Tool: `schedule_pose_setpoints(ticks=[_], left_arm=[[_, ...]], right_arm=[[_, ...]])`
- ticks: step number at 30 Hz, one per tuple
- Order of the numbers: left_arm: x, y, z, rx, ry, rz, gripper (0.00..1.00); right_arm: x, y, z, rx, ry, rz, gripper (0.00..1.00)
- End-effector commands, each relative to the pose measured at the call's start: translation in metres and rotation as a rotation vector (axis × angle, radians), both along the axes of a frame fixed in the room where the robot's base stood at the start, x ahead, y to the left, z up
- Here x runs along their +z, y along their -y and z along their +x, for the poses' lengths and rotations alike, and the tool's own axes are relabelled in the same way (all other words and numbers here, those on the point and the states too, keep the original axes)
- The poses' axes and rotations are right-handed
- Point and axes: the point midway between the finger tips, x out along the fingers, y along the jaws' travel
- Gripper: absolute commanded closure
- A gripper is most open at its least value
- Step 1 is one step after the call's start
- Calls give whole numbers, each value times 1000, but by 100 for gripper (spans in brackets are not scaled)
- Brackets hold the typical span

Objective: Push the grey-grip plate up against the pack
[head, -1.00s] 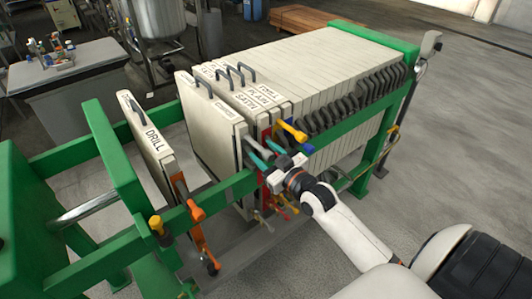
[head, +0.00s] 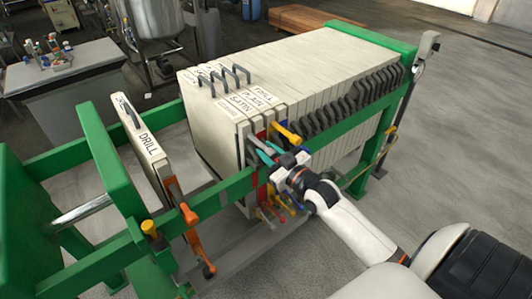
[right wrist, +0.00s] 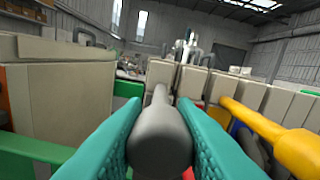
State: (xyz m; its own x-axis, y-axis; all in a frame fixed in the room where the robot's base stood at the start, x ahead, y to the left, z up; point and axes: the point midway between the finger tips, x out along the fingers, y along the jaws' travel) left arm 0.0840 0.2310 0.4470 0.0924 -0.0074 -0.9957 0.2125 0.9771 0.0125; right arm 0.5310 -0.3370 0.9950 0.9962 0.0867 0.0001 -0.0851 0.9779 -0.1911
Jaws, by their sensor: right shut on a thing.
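The grey-grip plate (head: 205,125) is the front cream plate of the row, upright, with a dark top handle. Its grey grip (right wrist: 158,130) sits between the teal fingers of my right gripper (head: 266,155), which is shut on it beside the near green rail. The pack (head: 320,80) of cream plates stands directly behind, to the right. No clear gap shows between this plate and the plates behind it, though I cannot tell if they fully touch. In the right wrist view, the plate's edge (right wrist: 160,72) shows past the grip. My left gripper is out of view.
The DRILL plate (head: 148,145) with an orange grip (head: 175,190) stands apart to the left, with open space between. A yellow grip (head: 288,135) is close to my right gripper; it also shows in the wrist view (right wrist: 270,135). The near green rail (head: 225,190) runs below.

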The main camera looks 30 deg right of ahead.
Motion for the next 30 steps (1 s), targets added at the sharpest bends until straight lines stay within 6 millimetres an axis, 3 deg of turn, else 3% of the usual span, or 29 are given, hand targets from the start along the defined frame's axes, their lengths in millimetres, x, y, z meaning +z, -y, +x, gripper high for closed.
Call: schedule_pose_setpoints(ticks=[5,6,10,22,30], left_arm=[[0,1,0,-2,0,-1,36],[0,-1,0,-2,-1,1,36],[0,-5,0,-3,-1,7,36],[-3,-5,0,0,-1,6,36],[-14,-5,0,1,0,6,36]], right_arm=[[2,8,1,-15,4,-7,100],[2,8,1,-15,4,-7,73],[2,7,1,-13,4,-7,53],[-1,6,-8,-9,1,-4,53],[-3,11,-57,-10,-2,-4,53]])
